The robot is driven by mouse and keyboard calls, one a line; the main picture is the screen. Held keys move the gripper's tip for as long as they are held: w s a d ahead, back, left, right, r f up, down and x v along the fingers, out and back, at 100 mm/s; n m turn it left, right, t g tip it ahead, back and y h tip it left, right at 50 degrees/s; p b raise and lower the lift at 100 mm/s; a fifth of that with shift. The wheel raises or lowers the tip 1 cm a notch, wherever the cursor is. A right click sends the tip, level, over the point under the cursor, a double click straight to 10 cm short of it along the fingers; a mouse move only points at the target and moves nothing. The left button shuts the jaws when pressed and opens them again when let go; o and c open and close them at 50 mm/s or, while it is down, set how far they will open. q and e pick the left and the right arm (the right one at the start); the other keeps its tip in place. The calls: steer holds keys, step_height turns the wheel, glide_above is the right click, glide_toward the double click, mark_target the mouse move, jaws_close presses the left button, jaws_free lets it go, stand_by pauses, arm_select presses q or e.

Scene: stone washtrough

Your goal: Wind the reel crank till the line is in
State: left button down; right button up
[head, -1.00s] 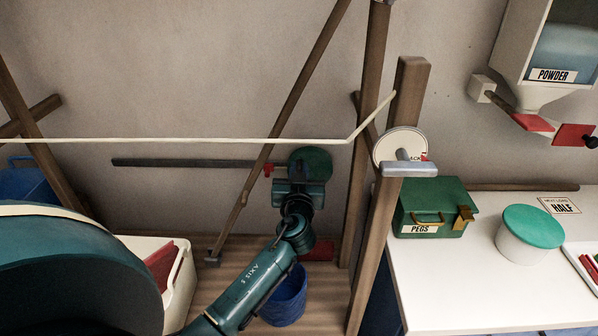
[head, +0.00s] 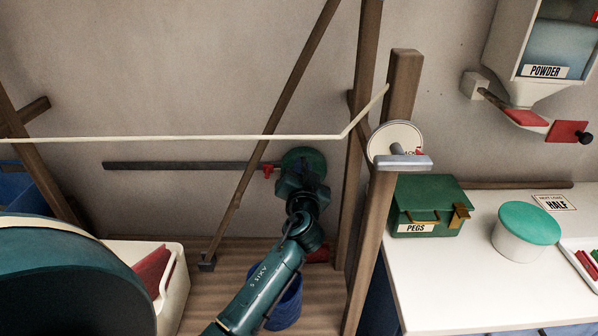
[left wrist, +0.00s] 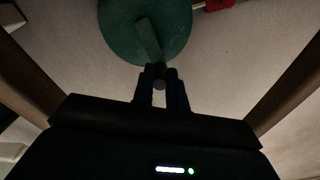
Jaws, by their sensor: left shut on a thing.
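The green reel disc (head: 302,157) is on the wall behind my left arm, partly covered by it. In the left wrist view the disc (left wrist: 128,35) fills the top, with a flat crank arm (left wrist: 149,40) across it. My left gripper (head: 299,175) is in front of the disc. In the left wrist view its fingers (left wrist: 160,78) are shut on the dark crank handle (left wrist: 159,84) at the arm's lower end. A pale line (head: 200,138) runs from the left edge and bends up to the wooden post. My right gripper is out of view.
A wooden post (head: 402,85) with a white disc (head: 396,136) stands right of my arm. A slanting pole (head: 247,185) is to the left. A blue bucket (head: 289,308) is below the arm. A green peg box (head: 428,197) sits on the white counter (head: 450,285).

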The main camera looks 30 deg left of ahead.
arm_select(q)
steer(key=shift+w+d+m, duration=0.1)
steer(key=shift+d+m, duration=0.1)
steer(key=shift+m, duration=0.2)
steer(key=c, duration=1.4)
jaws_free()
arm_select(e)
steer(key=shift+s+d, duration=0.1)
